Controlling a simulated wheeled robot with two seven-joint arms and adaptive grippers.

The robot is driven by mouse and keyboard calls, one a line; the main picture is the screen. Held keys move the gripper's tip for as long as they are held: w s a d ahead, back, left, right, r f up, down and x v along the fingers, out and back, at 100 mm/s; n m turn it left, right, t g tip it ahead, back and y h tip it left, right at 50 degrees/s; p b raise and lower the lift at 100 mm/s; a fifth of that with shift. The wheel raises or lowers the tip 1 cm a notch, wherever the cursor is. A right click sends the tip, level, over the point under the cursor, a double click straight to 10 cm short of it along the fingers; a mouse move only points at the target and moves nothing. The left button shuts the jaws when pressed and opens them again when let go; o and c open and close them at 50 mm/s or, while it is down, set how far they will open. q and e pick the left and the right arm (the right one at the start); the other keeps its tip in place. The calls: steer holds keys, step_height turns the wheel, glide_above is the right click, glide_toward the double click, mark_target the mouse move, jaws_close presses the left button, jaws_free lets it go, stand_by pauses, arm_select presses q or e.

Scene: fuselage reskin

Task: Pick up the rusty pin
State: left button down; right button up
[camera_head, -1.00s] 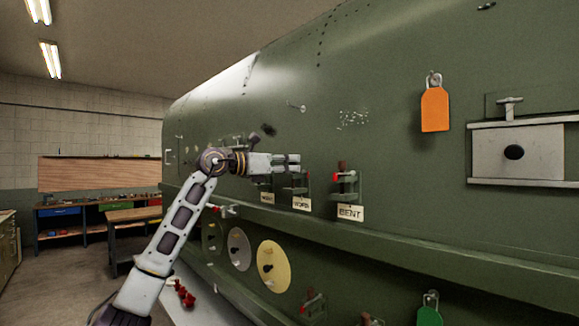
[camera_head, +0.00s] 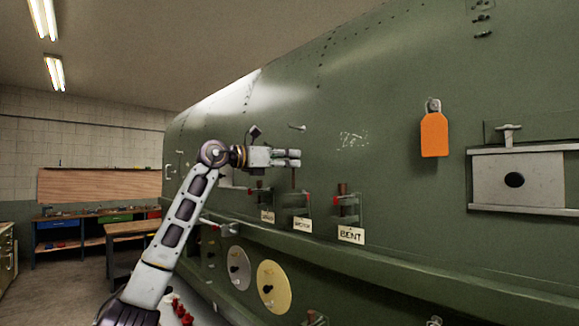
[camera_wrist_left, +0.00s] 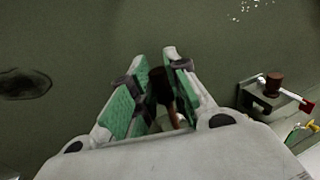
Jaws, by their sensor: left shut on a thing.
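My left gripper (camera_head: 290,158) is in front of the green fuselage side, above the middle of three small labelled holders. In the left wrist view, its green-padded fingers (camera_wrist_left: 150,88) are shut on a pin with a dark brown head (camera_wrist_left: 158,82) and a reddish-brown shaft. In the head view, a thin dark shaft (camera_head: 293,179) hangs below the fingers. The middle holder (camera_head: 298,202) has a tag whose word I cannot read surely. The holder tagged BENT (camera_head: 345,207) carries another brown-headed pin, also seen at right in the left wrist view (camera_wrist_left: 274,84). My right gripper is out of view.
The fuselage wall (camera_head: 390,90) runs close along the right. An orange tag (camera_head: 434,134) and a grey panel with a handle (camera_head: 515,180) are on it. Two round discs (camera_head: 272,288) lie below the ledge. Workbenches (camera_head: 90,222) stand far left.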

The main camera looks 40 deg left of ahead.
arm_select(q)
steer(key=shift+r, duration=1.1)
stand_by(0.3)
